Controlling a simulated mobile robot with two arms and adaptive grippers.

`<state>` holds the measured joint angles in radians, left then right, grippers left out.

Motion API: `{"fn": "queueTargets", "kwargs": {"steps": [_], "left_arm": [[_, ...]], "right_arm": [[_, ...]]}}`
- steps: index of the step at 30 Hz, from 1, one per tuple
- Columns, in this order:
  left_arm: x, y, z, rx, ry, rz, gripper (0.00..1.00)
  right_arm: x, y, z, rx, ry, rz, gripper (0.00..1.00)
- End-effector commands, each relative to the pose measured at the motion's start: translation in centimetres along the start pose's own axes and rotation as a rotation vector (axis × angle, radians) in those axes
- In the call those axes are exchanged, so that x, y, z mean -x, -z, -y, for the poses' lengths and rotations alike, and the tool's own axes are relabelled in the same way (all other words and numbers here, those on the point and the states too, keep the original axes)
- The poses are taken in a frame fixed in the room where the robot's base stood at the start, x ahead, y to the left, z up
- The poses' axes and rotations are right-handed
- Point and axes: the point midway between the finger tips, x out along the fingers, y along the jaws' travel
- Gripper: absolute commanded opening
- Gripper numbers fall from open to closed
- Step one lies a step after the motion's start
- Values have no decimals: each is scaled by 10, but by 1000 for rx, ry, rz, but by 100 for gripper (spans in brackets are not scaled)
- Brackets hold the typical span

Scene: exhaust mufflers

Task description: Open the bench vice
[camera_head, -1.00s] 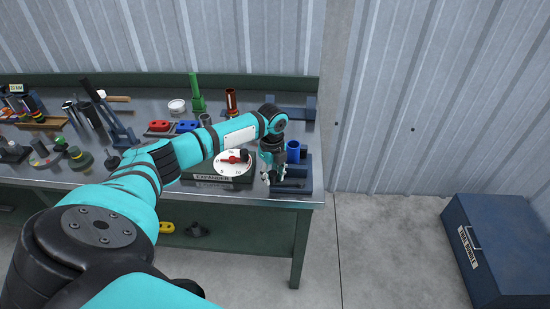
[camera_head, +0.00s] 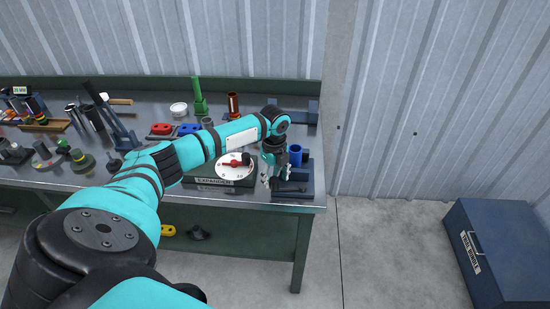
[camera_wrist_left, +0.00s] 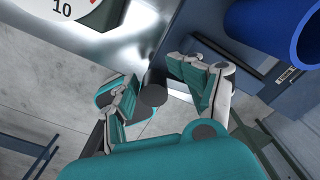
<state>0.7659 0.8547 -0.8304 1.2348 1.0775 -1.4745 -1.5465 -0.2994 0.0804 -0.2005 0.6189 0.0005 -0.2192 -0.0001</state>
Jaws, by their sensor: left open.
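The bench vice appears to be the low blue fixture (camera_head: 302,190) at the right front corner of the bench, with a dark bar (camera_head: 288,188) along its front. A blue tube (camera_head: 296,158) stands at its back and shows large in the left wrist view (camera_wrist_left: 262,22). My left gripper (camera_head: 270,183) points down at the vice's left side. In the left wrist view its two fingers (camera_wrist_left: 158,90) are spread. A dark round knob (camera_wrist_left: 152,95) shows between the fingertips; contact cannot be told. My right gripper is not in view.
An expander block with a white dial (camera_head: 235,168) sits just left of my gripper. Red and blue blocks (camera_head: 188,129), a green tool (camera_head: 199,100) and a brown tube (camera_head: 233,104) stand behind my arm. A blue trunk (camera_head: 500,250) rests on the floor at right.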

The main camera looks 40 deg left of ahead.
Motion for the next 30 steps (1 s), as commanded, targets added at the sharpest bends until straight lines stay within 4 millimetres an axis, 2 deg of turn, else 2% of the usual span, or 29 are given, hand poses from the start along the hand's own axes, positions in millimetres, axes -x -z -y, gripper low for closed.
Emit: {"fn": "queueTargets", "kwargs": {"steps": [9, 15, 27, 30], "left_arm": [[47, 1, 2, -2, 7, 1, 52], [70, 1, 2, -2, 7, 0, 52], [78, 2, 1, -2, 5, -1, 52], [75, 6, 1, -3, 3, -1, 40]], "right_arm": [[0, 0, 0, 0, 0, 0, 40], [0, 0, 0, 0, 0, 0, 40], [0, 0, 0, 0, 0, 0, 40], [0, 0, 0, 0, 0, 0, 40]]}}
